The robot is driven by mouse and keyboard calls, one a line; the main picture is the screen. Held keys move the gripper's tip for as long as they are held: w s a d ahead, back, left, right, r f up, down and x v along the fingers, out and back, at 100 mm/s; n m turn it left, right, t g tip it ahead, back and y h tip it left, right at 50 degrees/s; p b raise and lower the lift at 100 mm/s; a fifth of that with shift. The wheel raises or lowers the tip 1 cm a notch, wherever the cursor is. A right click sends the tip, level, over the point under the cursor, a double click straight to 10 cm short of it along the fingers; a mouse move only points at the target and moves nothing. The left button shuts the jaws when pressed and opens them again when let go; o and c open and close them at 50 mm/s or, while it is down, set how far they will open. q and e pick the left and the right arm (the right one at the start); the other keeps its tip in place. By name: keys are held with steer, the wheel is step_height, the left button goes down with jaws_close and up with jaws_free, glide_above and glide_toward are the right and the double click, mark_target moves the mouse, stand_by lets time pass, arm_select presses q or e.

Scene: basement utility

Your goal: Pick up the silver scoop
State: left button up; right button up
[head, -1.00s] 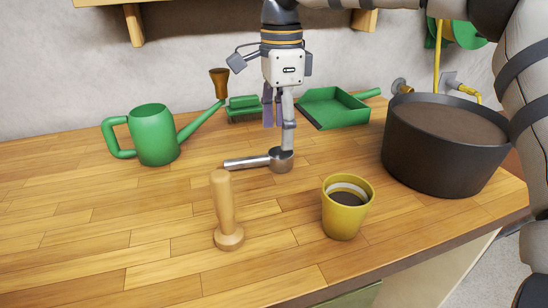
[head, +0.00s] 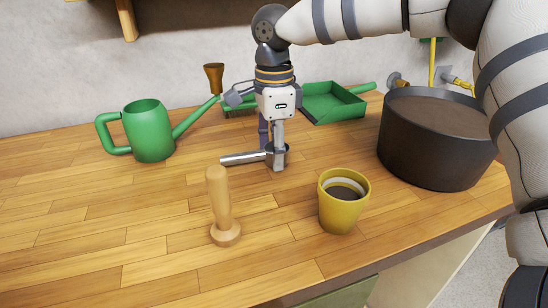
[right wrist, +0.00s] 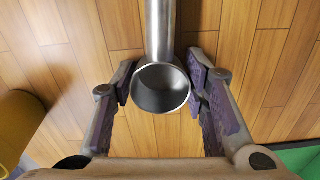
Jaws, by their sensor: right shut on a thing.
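The silver scoop (head: 243,158) lies on the wooden counter, its handle pointing left and its round cup at the right. My right gripper (head: 273,150) comes down from above and is shut on the scoop's cup. In the right wrist view the cup (right wrist: 160,88) sits between the two purple-padded fingers, with the handle running away toward the top. The scoop appears to rest on the counter; the near finger hides part of the cup. My left gripper is not in view.
A wooden dibber (head: 222,205) and a yellow cup (head: 342,207) stand in front of the scoop. A green watering can (head: 149,130) is at the left, a green dustpan (head: 335,104) behind, a large dark pot (head: 435,150) at the right. The front-left counter (head: 90,220) is clear.

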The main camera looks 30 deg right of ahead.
step_height(320, 180, up, 3)
steer(key=shift+w+f, duration=0.1)
steer(key=shift+f, duration=0.05)
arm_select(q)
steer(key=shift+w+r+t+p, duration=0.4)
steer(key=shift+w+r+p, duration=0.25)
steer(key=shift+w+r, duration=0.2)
arm_select(e)
steer(key=s+a+r, duration=0.2)
steer(key=s+r, duration=0.8)
steer(key=s, duration=0.4)
steer(key=shift+a+r, duration=0.15)
steer(key=shift+a, duration=0.05)
